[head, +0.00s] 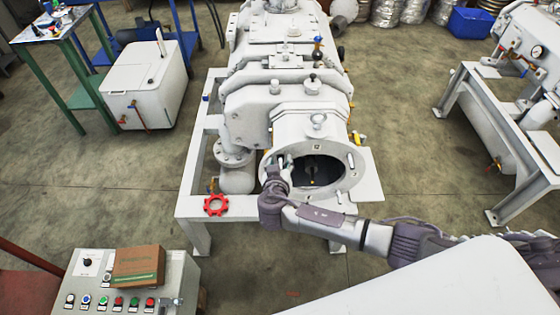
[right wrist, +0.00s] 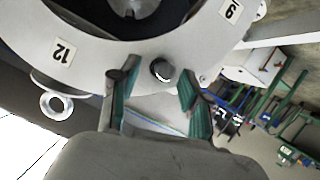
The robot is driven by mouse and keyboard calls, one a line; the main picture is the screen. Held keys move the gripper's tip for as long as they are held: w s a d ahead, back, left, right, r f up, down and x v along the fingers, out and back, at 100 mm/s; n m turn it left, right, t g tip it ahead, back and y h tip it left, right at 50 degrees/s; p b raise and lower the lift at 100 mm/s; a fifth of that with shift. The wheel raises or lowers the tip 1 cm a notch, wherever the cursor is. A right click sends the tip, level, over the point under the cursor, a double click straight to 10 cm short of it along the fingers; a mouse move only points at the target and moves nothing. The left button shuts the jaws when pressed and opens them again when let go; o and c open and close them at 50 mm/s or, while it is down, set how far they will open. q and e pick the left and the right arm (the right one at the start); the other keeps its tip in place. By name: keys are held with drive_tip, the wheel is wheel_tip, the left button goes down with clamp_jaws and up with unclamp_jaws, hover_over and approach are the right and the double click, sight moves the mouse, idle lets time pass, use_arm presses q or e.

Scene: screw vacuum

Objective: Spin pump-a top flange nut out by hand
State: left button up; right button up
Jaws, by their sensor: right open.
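Pump-a is the large white machine (head: 290,95) in the middle of the head view. Its round flange (head: 358,178) faces me, with a dark opening inside. The flange ring (right wrist: 185,50) fills the top of the right wrist view, with labels 12 (right wrist: 63,52) and 9 (right wrist: 232,12). A dark round nut or stud end (right wrist: 162,70) on the ring lies between these labels. My right gripper (head: 283,163) is at the flange's left side. In the right wrist view its open, green-padded fingers (right wrist: 155,92) stand either side of the nut, apparently apart from it. My left gripper is not in view.
A red handwheel (head: 215,205) sits left of the flange on the white frame (head: 195,170). A control box (head: 85,270) with a cardboard box (head: 138,267) stands at the lower left. Another white machine (head: 530,60) is at the right, with open floor (head: 415,120) between.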

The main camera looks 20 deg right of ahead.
drive_tip(key=shift+w+d+f, duration=0.1)
drive_tip(key=shift+w+f, duration=0.05)
drive_tip(key=shift+w, duration=0.2)
clamp_jaws()
